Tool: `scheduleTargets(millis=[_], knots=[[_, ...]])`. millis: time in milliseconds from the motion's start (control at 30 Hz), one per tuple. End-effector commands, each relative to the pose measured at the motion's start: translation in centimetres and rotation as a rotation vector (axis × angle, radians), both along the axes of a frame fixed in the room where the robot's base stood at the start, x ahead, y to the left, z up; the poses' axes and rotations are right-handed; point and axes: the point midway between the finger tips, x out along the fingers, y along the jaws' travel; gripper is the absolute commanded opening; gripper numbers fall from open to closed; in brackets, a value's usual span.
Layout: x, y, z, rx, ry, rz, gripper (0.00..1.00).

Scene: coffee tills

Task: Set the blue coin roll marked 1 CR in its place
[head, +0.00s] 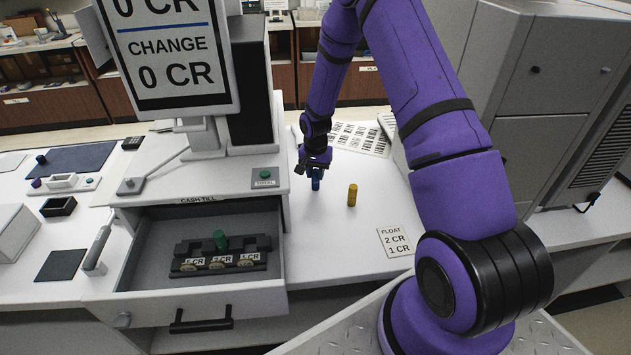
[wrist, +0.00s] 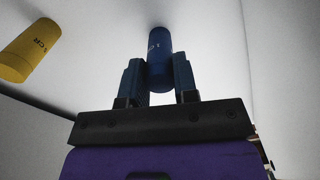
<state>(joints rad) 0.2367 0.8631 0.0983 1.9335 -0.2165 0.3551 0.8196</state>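The blue coin roll (head: 316,184) is at the counter right of the till. In the open till drawer (head: 140,262) a dark coin holder (head: 262,243) has labels 5 CR, 2 CR and 1 CR from left to right. A green roll (head: 220,240) stands in it, near the middle.
A yellow coin roll (head: 352,195) stands on the counter close right of my gripper. A float card (head: 396,242) reads 2 CR and 1 CR. The till body (head: 210,185) and display (head: 170,50) rise left of my arm. A grey cabinet (head: 540,90) stands at the right.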

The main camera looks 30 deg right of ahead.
Motion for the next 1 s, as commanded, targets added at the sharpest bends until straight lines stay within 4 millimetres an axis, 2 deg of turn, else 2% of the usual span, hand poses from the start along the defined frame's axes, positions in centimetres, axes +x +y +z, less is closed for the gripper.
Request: scheduleTargets(millis=[233, 700, 1000], knots=[[0.0, 0.0, 0.7, 0.000, -0.001, 0.000, 0.03], [0.1, 0.0, 5.2, -0.001, -0.002, 0.000, 0.04], [0.0, 0.0, 5.5, 0.000, 0.000, 0.000, 0.04]])
